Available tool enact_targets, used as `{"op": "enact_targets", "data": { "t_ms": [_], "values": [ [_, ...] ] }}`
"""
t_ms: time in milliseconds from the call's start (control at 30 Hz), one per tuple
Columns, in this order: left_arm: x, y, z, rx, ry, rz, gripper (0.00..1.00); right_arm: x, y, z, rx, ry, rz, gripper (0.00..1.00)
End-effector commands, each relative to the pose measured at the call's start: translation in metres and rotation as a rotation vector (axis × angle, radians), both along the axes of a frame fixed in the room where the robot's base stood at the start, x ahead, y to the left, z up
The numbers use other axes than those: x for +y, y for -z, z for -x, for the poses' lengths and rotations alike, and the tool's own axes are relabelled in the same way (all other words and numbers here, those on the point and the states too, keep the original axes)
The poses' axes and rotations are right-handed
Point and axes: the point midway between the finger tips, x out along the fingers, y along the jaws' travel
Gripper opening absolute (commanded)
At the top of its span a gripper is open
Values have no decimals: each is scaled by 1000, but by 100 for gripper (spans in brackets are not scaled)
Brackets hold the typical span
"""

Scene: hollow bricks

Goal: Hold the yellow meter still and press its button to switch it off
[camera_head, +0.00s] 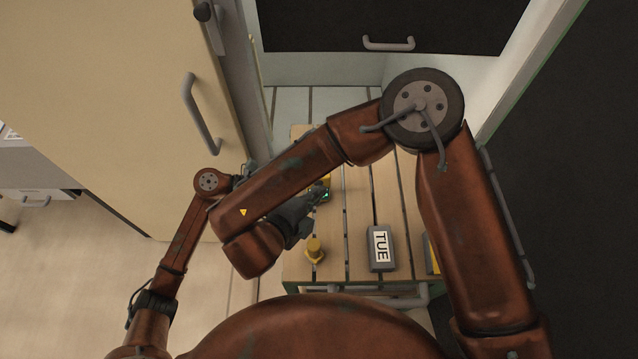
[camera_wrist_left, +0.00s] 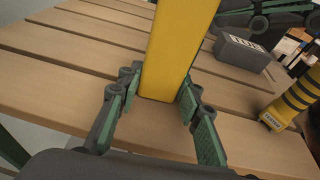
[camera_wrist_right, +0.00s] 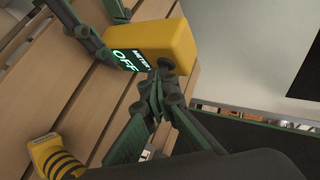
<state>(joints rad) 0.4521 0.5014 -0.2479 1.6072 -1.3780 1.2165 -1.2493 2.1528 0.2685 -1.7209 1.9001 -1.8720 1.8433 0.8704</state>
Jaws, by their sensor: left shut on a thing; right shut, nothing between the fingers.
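The yellow meter (camera_wrist_right: 165,38) stands upright in the right wrist view, with green lettering "METER" and "OFF" on its dark display (camera_wrist_right: 127,58). A dark round button (camera_wrist_right: 168,68) shows on its side. My left gripper (camera_wrist_left: 160,88) is shut on the meter's yellow body (camera_wrist_left: 178,45), one finger on each side. My right gripper (camera_wrist_right: 158,82) is shut and empty, its tips right by the button; whether they touch it I cannot tell. In the head view my right gripper (camera_head: 316,196) hides most of the meter, and my left gripper is hidden behind my right arm.
The slatted wooden table (camera_head: 360,205) carries a grey block (camera_head: 381,248) marked "TUE" and a small yellow object (camera_head: 315,250) at its front. A yellow and black striped object (camera_wrist_left: 291,98) stands right of the meter in the left wrist view. A cabinet door (camera_head: 110,90) stands at left.

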Motion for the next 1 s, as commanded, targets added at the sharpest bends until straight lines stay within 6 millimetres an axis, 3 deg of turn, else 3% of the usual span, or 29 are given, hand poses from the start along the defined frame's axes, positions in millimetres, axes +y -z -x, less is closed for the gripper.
{"op": "enact_targets", "data": {
  "t_ms": [767, 1000],
  "values": [
    [0, 1, 1, 1, 2, -1, 14, -1, 0, 18, 0, -1, -1, 0],
    [0, 1, 0, 1, 2, -1, 14, -2, 0, 37, 1, -2, 2, 0]
  ]
}}
